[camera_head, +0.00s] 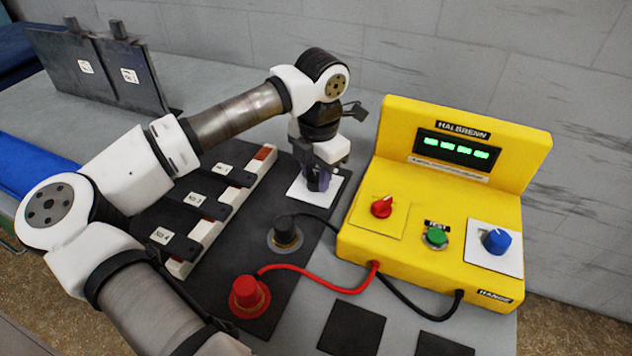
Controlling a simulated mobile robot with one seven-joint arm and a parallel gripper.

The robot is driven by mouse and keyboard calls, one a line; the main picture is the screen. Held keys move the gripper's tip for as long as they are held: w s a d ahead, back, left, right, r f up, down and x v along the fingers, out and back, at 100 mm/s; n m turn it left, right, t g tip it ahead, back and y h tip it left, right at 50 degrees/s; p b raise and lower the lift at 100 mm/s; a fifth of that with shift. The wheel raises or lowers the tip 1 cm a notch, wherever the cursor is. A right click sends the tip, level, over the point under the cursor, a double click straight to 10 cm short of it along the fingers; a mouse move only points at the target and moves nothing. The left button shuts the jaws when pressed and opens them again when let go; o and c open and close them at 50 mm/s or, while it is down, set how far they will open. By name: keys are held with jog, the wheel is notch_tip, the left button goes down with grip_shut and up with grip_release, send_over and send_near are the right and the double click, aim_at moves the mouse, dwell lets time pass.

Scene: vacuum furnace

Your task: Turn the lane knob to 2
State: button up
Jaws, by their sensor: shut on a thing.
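A white square plate (299,190) lies on the dark board, right of the black strips. A small purple knob (323,182) stands on it, mostly hidden by my gripper; I take it for the lane knob. My gripper (319,178) reaches down from above and is shut on this knob. The knob's pointer and any numbers on the plate are hidden or too small to read, so I cannot tell its setting.
A yellow HALBRENN box (355,248) to the right carries a red knob (381,207), a green button (436,236) and a blue knob (497,241). A red terminal (249,295) and a black terminal (287,233) have cables to it. Labelled black strips (198,203) lie left.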

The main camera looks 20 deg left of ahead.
jog(key=shift+m+b, duration=0.75)
jog(key=shift+m, duration=0.35)
jog(key=o, duration=1)
jog(key=r, duration=0.9)
jog(key=r+b, duration=0.1)
jog(key=r, duration=0.4)
jog(key=shift+s+d, duration=0.2)
jog(key=shift+d, duration=0.1)
jog(key=shift+f, duration=0.1)
